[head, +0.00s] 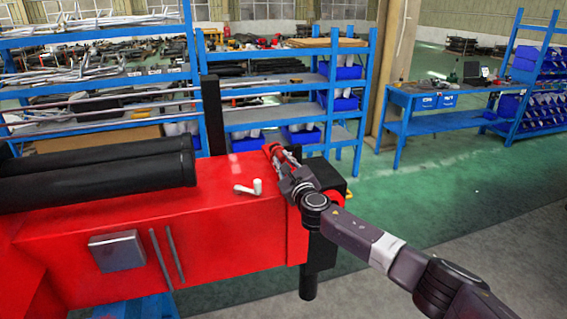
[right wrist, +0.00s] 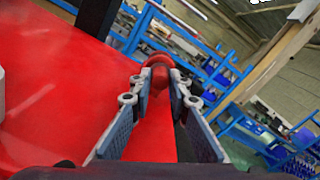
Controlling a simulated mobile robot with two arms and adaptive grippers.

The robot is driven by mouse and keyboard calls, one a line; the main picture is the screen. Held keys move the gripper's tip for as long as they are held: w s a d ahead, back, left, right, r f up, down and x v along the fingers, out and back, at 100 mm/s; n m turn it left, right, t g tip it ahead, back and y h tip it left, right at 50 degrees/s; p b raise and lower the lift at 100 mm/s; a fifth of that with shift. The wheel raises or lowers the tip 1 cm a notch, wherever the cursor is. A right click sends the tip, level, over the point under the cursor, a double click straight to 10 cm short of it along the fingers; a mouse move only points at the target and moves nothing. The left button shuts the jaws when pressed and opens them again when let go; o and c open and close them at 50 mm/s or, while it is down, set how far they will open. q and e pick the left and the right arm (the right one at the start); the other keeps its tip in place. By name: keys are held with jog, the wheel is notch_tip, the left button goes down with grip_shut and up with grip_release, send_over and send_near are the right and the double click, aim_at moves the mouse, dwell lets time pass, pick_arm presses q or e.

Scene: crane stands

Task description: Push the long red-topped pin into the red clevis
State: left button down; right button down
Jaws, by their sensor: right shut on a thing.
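My right gripper (head: 270,150) reaches over the right end of the red beam. Its fingers are shut on a red piece, which looks like the red top of the long pin (right wrist: 160,88) between the two fingers (right wrist: 158,98) in the right wrist view. A rounded red part shows just beyond it; I cannot tell whether that is the red clevis. The pin's shaft and its tip are hidden, so I cannot tell whether it sits in the clevis. My left gripper is not in view.
The red beam (head: 225,235) carries black cylinders (head: 95,175) at left and a small white angled piece (head: 249,187) left of my gripper. A black upright post (head: 213,115) stands behind it. Blue shelves (head: 325,100) stand farther back. Open green floor lies at right.

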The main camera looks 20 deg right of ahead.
jog(key=shift+w, duration=0.2)
jog(key=c, duration=1.8)
grip_release()
jog(key=shift+o, duration=0.3)
jog(key=shift+s+p, duration=0.4)
jog(key=shift+s+r+p, duration=0.15)
jog(key=shift+s+p, duration=0.4)
jog(key=shift+s, duration=0.1)
jog(key=shift+s+d+p, duration=0.1)
jog(key=shift+s+p, duration=0.8)
jog(key=shift+s, duration=0.55)
